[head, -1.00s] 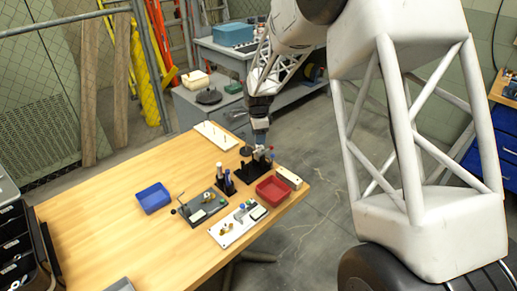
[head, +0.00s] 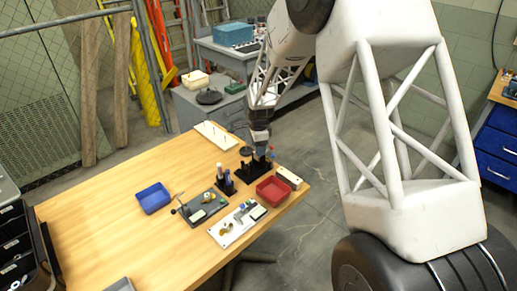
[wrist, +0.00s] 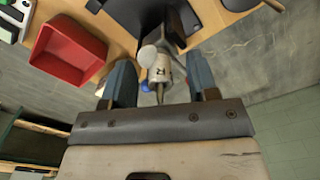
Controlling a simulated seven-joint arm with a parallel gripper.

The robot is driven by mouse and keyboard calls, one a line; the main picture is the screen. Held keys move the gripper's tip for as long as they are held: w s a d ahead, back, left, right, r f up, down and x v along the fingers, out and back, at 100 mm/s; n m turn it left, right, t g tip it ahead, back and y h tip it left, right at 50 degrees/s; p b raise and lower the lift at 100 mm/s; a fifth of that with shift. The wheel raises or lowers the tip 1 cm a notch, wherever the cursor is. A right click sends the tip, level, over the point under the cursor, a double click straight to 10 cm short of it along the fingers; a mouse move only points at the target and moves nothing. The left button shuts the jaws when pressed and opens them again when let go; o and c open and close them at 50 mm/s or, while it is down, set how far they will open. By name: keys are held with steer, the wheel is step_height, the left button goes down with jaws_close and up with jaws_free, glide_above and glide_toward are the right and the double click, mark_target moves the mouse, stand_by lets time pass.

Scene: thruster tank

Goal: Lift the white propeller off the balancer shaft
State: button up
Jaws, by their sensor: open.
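My gripper (head: 262,150) is over the black balancer stand (head: 257,172) at the far right part of the table in the head view. In the wrist view my gripper (wrist: 161,82) is open, with one blue-grey finger on each side of a white piece (wrist: 158,66) bearing a dark mark. This looks like the white propeller, with a rounded white part to its left and a thin shaft end below it. Gaps show between it and both fingers. The propeller is too small to make out in the head view.
A red tray (head: 273,190) is close in front of the stand, and a white block (head: 289,178) is to its right. A black holder (head: 226,182), a grey fixture (head: 200,207) and a white board (head: 237,224) stand nearby. A blue tray (head: 154,198) is left; the table's left front is clear.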

steer(key=shift+c, duration=0.2)
steer(key=c, duration=0.9)
steer(key=shift+r, duration=0.2)
steer(key=shift+c, duration=0.2)
steer(key=shift+r, duration=4.85)
